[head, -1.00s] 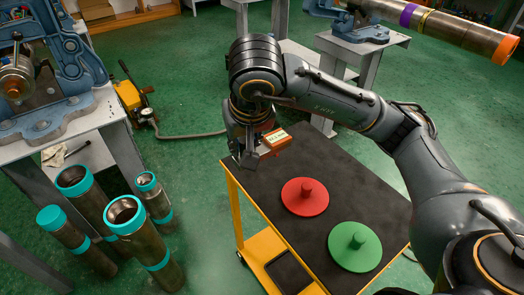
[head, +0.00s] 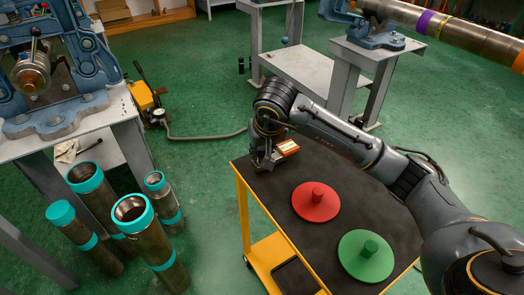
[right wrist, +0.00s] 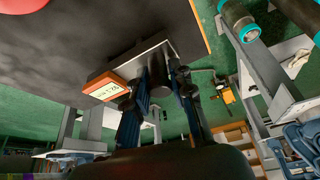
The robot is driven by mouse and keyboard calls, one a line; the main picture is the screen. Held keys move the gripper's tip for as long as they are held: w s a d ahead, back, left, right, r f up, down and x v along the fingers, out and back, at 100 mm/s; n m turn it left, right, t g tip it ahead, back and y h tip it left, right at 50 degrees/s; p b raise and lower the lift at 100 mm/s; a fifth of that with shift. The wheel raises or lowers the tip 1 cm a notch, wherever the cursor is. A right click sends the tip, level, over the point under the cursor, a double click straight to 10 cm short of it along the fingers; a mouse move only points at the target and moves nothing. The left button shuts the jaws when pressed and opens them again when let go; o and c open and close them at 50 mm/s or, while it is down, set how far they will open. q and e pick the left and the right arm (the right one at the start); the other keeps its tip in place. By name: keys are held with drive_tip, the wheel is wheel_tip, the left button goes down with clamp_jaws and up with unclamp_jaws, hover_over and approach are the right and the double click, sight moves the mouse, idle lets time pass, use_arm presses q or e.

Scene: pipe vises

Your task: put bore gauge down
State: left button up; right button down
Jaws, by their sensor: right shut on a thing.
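The bore gauge is an orange box with a pale display (head: 287,148) at the far left corner of the black-topped cart (head: 262,190). My right gripper (head: 262,163) is shut on it, pointing down over the cart's corner. In the right wrist view the gauge's orange housing (right wrist: 108,88) shows beside my right gripper (right wrist: 162,92), with a dark cylinder between the fingers. The gauge is at or just above the cart top; I cannot tell whether it touches. Its lower part is hidden by the fingers. My left gripper is out of view.
A red disc (head: 316,202) and a green disc (head: 365,256), each with a knob, lie on the cart. Several teal-ended pipes (head: 150,240) stand on the floor at left, near a bench with a blue vise (head: 55,122). The cart top between the gauge and the discs is bare.

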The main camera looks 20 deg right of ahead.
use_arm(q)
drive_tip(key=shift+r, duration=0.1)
use_arm(e)
drive_tip(key=shift+r, duration=0.15)
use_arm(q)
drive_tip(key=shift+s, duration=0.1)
use_arm(e)
drive_tip(key=c, duration=1.3)
unclamp_jaws()
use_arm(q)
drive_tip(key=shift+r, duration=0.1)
use_arm(e)
drive_tip(key=shift+o, duration=0.8)
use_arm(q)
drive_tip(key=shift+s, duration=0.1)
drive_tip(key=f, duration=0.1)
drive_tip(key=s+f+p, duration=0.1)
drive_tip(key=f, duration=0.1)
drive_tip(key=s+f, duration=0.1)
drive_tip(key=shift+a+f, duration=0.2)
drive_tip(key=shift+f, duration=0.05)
use_arm(e)
drive_tip(key=v, duration=1.2)
